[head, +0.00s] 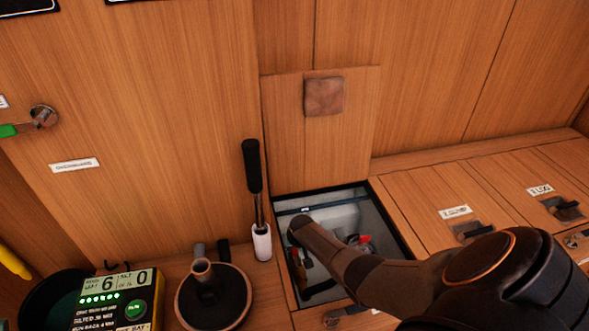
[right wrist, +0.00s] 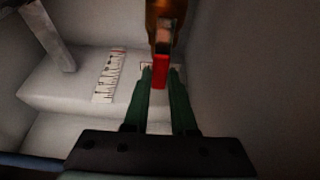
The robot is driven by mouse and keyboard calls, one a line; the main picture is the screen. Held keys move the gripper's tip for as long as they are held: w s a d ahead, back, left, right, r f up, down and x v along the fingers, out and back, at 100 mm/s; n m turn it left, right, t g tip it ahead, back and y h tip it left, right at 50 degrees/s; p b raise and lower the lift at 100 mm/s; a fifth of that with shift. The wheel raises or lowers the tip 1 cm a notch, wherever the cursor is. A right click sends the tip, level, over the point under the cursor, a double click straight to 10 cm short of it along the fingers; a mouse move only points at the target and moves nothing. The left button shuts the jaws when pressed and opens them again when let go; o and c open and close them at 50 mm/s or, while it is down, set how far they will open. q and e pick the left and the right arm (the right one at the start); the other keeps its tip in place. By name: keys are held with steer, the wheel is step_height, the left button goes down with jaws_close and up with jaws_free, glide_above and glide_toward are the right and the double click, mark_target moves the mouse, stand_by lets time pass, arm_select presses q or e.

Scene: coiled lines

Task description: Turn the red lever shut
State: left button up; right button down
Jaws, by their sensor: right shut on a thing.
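The red lever (right wrist: 159,72) shows in the right wrist view as a narrow red piece below an orange-brown part, inside a pale grey compartment. My right gripper (right wrist: 160,78) has its two green fingers on either side of the red lever, shut on it. In the head view my right arm reaches down into the open hatch (head: 407,240) in the wooden bench and hides much of its inside. Small red parts show in there beside the arm, but I cannot tell which is the lever. My left gripper is not in view.
A black-handled tool (head: 252,165) stands in a white holder left of the hatch. A round dark pan-like object (head: 213,304) and a yellow-black device (head: 118,303) are at lower left. The raised hatch lid (head: 350,135) leans behind. Closed wooden lids with latches lie right.

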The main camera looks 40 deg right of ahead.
steer(key=shift+s, duration=0.1)
steer(key=m, duration=0.1)
steer(key=d+m, duration=0.1)
steer(key=shift+s+m+g+h, duration=0.3)
steer(key=shift+m+h, duration=0.1)
steer(key=shift+s+d+m+g+h, duration=0.25)
steer(key=shift+s+d+m+g, duration=0.15)
steer(key=shift+m, duration=0.75)
steer(key=shift+s+d+m+g+h, duration=0.15)
steer(key=shift+s+m+g+h, duration=0.25)
steer(key=shift+m, duration=0.75)
steer(key=shift+s, duration=0.1)
steer(key=c, duration=0.7)
jaws_free()
